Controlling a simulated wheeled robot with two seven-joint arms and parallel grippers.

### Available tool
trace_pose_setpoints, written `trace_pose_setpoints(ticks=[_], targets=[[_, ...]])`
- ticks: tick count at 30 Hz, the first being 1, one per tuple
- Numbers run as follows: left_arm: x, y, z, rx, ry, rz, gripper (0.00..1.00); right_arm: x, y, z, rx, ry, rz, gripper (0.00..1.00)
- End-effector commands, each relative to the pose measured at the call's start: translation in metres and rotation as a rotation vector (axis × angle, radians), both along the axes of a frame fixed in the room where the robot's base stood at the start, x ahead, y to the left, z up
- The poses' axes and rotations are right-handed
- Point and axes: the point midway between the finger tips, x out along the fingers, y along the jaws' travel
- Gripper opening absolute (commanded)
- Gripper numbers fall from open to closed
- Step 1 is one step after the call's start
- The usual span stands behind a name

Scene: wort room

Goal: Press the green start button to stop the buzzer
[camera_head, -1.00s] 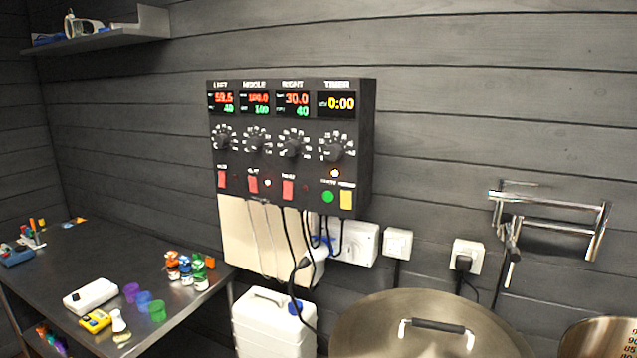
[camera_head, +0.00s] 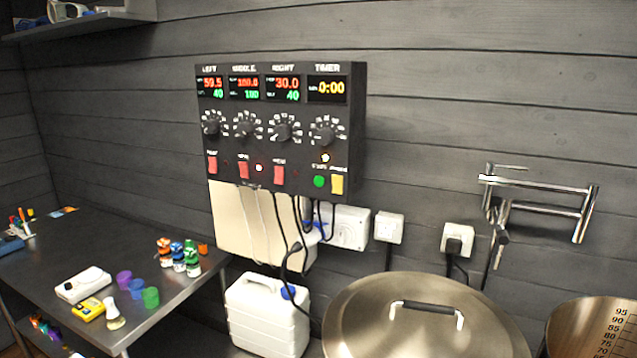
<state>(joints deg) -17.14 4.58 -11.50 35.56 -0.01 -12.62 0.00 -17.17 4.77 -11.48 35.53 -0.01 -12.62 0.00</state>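The green start button (camera_head: 319,181) is a round button at the lower right of the black control box (camera_head: 283,145) on the wall. A yellow button (camera_head: 337,184) sits just right of it. Above them is the timer knob (camera_head: 326,131), with a small lit lamp (camera_head: 325,158) under it. The timer display (camera_head: 327,88) reads 0:00 in yellow. Neither of my grippers shows in the head view, and nothing covers the green button.
A large lidded steel pot (camera_head: 425,318) stands below and right of the box. A white canister (camera_head: 267,314) stands left of it. A metal table (camera_head: 95,243) with small items is at left. A folding tap (camera_head: 540,200) juts from the wall at right.

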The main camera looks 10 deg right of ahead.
Motion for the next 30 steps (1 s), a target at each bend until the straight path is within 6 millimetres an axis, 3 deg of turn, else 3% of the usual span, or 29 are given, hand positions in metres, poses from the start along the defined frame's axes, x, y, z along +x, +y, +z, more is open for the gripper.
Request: trace_pose_setpoints(ticks=[1,4,30], targets=[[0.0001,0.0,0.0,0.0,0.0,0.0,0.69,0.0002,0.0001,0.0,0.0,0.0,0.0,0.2],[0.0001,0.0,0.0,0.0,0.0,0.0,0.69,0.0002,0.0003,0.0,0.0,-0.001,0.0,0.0],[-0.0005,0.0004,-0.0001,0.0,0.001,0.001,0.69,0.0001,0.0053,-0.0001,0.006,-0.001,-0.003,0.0]])
